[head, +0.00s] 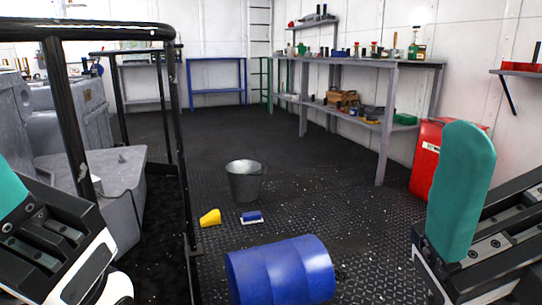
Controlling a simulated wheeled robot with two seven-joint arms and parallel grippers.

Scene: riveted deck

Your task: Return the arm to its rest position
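My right arm comes in from the lower right, and its gripper (460,190) shows one large teal finger pad pointing up in front of the red cabinet. The other finger is not visible, so its opening cannot be seen. My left arm is at the lower left, and only part of its gripper (10,192), a teal piece, shows at the picture's edge. No held object is visible at either gripper.
A blue drum (280,270) lies on the dark floor ahead. Behind it are a grey bucket (244,182), a yellow object (210,217) and a blue-and-white object (252,217). A black rail frame (75,130) stands left, a laden shelf bench (385,150) and red cabinet (424,165) right.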

